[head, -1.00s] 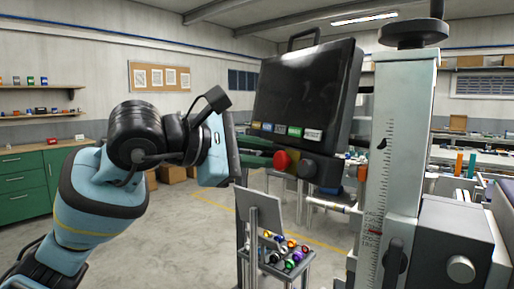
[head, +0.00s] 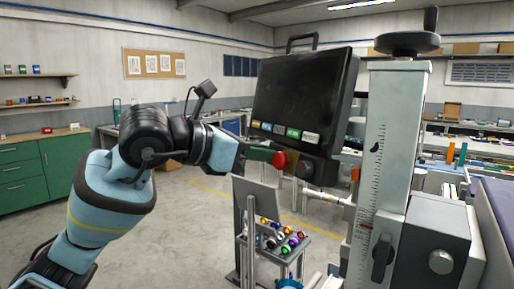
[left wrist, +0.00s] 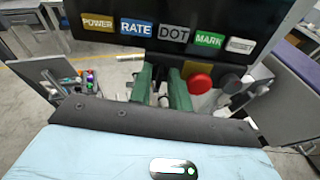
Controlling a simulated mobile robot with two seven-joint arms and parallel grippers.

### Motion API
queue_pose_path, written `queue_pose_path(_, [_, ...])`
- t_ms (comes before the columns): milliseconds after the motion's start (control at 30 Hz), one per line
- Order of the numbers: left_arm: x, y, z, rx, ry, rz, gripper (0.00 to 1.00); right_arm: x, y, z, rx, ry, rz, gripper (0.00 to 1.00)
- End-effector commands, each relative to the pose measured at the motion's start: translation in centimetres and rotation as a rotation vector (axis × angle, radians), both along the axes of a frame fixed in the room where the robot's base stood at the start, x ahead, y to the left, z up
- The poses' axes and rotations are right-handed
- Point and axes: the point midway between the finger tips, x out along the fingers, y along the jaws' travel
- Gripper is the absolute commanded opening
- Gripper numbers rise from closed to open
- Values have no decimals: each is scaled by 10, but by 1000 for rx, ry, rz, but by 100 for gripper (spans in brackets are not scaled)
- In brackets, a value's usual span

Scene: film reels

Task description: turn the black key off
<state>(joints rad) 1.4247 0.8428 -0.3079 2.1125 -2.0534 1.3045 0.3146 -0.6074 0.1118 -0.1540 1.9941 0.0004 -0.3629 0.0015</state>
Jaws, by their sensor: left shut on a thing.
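A black control box (head: 303,100) with a dark screen stands in front of me, and a row of labelled tags runs along its lower edge. My left gripper (head: 268,156) is at its lower front, left of a red button (head: 279,160). In the left wrist view its green fingers (left wrist: 162,82) reach under the DOT tag (left wrist: 174,34) and are shut on a small dark thing, which I take to be the black key; the fingers mostly hide it. A dark round knob (head: 305,170) is right of the red button. My right gripper is out of view.
A grey column (head: 395,140) with a scale and handwheel (head: 407,42) stands close on the right. A small stand (head: 283,243) with several coloured items is below the box. Open floor lies to the left, before green cabinets (head: 66,170).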

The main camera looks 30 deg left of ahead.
Motion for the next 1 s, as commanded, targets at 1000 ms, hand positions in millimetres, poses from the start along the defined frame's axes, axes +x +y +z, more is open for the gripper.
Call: queue_pose_path(1000, [0, 0, 0, -87, 45, 21, 27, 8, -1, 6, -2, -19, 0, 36])
